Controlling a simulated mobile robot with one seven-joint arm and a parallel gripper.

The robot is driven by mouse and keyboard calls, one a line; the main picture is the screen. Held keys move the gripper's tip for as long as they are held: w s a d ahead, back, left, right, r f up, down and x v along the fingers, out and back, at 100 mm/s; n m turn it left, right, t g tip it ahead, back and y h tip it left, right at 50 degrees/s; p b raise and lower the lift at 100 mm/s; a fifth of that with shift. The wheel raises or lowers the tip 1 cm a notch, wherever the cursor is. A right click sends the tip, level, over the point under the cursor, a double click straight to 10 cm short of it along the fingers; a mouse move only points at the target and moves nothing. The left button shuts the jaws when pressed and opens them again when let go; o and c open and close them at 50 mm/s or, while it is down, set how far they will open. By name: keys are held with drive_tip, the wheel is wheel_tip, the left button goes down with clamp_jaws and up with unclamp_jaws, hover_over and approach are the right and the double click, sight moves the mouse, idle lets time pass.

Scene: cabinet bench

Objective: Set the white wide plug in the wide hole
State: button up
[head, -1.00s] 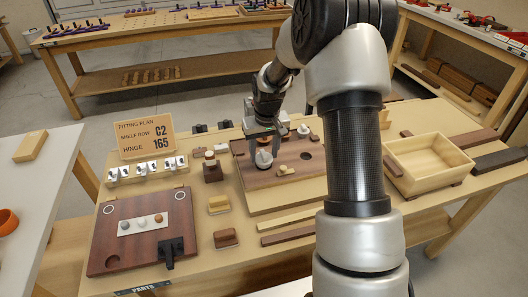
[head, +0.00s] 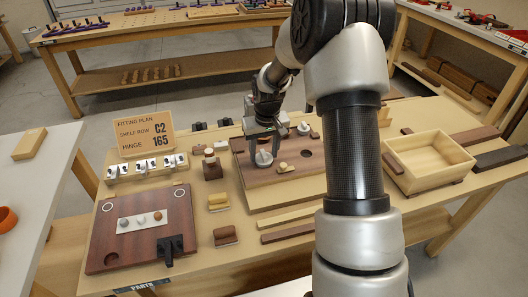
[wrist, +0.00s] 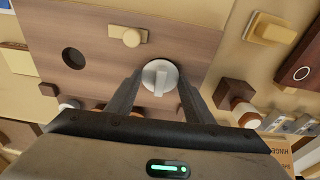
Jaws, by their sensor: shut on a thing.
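The white wide plug (head: 264,158) is a round disc with a raised grip bar, at the left part of the brown board (head: 250,185). My gripper (head: 264,135) is shut on it from above. In the wrist view the plug (wrist: 160,77) shows between the two fingertips (wrist: 160,85). I cannot tell whether its underside is in a hole, on the board or just above it; any hole under it is hidden. A round dark hole (head: 305,153) lies open in the board's right part, and it also shows in the wrist view (wrist: 74,58).
A small yellow knobbed piece (head: 283,167) sits on the board, right of the plug. Another white piece (head: 303,129) stands behind. A dark block with a pale top (head: 212,168) is left of the board. A wooden tray (head: 430,160) is at right.

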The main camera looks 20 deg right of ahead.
drive_tip(key=shift+f, duration=0.25)
drive_tip(key=o, duration=1.3)
drive_tip(key=shift+r, duration=0.1)
drive_tip(key=shift+r+p, duration=2.35)
drive_tip(key=shift+r, duration=1.35)
